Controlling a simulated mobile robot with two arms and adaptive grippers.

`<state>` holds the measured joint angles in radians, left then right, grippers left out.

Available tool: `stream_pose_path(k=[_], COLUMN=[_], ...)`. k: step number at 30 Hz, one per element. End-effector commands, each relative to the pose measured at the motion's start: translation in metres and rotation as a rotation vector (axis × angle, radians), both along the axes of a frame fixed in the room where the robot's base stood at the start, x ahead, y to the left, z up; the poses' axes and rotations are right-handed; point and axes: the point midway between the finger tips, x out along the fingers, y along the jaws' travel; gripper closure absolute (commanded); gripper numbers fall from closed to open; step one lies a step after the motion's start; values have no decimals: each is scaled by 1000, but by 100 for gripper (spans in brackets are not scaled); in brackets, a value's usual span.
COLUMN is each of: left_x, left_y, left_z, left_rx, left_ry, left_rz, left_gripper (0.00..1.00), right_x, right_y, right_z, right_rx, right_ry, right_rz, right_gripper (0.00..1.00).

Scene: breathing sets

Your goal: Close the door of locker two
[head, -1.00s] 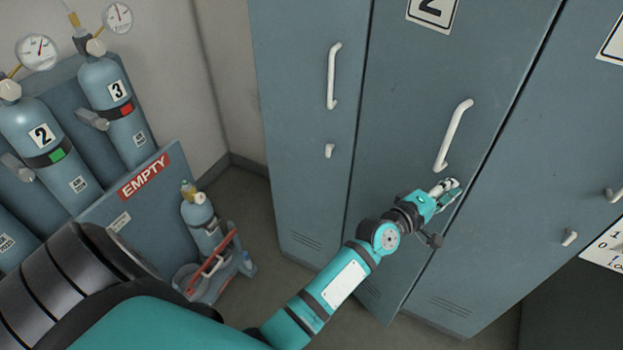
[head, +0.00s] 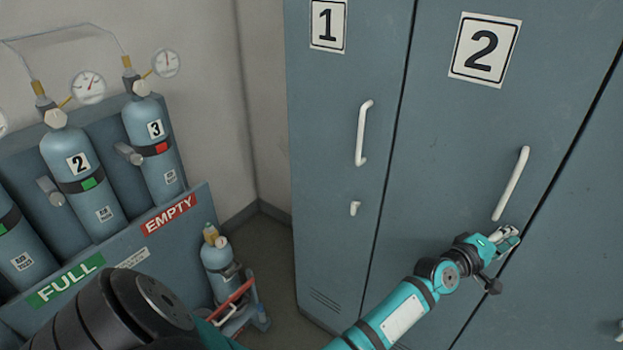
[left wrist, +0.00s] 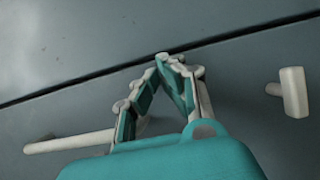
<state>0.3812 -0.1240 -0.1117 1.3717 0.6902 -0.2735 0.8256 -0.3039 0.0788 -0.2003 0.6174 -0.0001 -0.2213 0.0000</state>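Locker two's door (head: 455,150) is grey-blue with a "2" label (head: 485,50) and a white bar handle (head: 511,184). A narrow dark seam runs along its right edge; I cannot tell whether it is fully flush. My teal left gripper (head: 508,238) is just below the handle, near that edge. In the left wrist view my left gripper (left wrist: 168,62) has its fingertips together, close to the seam, with nothing between them. The handle (left wrist: 70,141) is at left there and a white latch knob (left wrist: 292,92) at right. My right gripper is not in view.
Locker one (head: 340,200) stands shut at left, with its own handle and latch. Another locker door (head: 580,240) is at right. A rack of gas cylinders (head: 140,245) with "FULL" and "EMPTY" signs and a small cylinder cart (head: 235,305) stand at left.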

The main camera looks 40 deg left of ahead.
Motion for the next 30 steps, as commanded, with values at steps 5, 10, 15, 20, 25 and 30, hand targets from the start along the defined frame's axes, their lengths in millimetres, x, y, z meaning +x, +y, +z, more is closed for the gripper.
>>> stream_pose_path(k=[5,10,15,20,25,30], left_x=[2,2,1,-13,-48,-82], left_y=[2,3,3,7,17,28], left_z=[6,8,8,6,3,2], left_rx=[-1,-2,-1,-3,0,1], left_ry=[-12,-15,-16,-12,-7,-3], left_rz=[6,7,8,7,5,3], left_gripper=[100,100,100,100,100,100], right_x=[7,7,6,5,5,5], right_y=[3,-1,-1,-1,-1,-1], right_z=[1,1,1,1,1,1], right_rx=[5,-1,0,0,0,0], right_ry=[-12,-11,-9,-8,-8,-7], right_rz=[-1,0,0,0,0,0], right_gripper=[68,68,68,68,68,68])
